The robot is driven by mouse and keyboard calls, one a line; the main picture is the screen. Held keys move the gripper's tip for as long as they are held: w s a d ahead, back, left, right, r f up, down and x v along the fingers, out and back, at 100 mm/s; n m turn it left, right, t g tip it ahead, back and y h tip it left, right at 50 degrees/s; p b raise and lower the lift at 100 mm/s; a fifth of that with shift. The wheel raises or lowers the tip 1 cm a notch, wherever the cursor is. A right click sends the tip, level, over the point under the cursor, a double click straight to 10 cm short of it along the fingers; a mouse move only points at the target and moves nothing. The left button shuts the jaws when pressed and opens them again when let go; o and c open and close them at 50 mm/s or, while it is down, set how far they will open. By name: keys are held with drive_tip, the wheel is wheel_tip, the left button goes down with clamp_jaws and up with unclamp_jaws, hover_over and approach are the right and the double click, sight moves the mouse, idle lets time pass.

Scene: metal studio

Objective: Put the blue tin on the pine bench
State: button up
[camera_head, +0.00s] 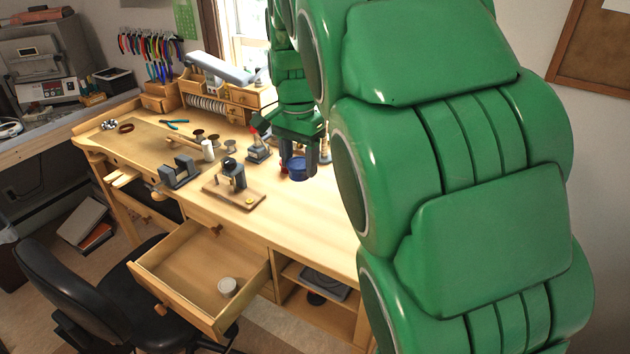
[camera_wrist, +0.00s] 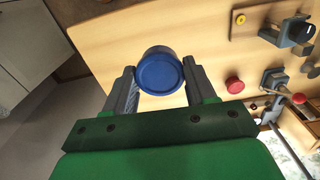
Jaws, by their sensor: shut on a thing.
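The blue tin (camera_wrist: 160,72) is round and sits between the two grey fingers of my gripper (camera_wrist: 161,90) in the wrist view. My gripper is shut on its sides. In the head view the blue tin (camera_head: 297,169) hangs at the tips of my gripper (camera_head: 298,160), over the right part of the pine bench (camera_head: 290,220). I cannot tell how far it is above the bench top. My green arm covers the bench's right end in the head view. The pale bench top (camera_wrist: 120,30) shows beneath the tin in the wrist view.
A small vise on a wooden base (camera_head: 235,184) stands left of the tin, with another grey tool (camera_head: 178,172) beyond. A red round thing (camera_wrist: 234,85) lies near the tin. The open drawer (camera_head: 200,275) holds a white round thing (camera_head: 227,287). The bench's front right is clear.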

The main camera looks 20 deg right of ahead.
drive_tip(key=s+d+m, duration=0.2)
drive_tip(key=d, duration=1.4)
drive_tip(key=w+d+f, duration=0.1)
drive_tip(key=w+f, duration=0.3)
drive_tip(key=f, duration=0.1)
drive_tip(key=w+d+f, duration=0.1)
drive_tip(key=w+f, duration=0.3)
drive_tip(key=f, duration=0.1)
drive_tip(key=w+f, duration=0.4)
drive_tip(key=w, duration=0.1)
drive_tip(key=shift+d+f, duration=0.4)
drive_tip(key=shift+w+f, duration=0.25)
drive_tip(key=shift+f, duration=1.4)
drive_tip(key=shift+f, duration=0.1)
drive_tip(key=o, duration=1)
drive_tip(key=shift+o, duration=0.2)
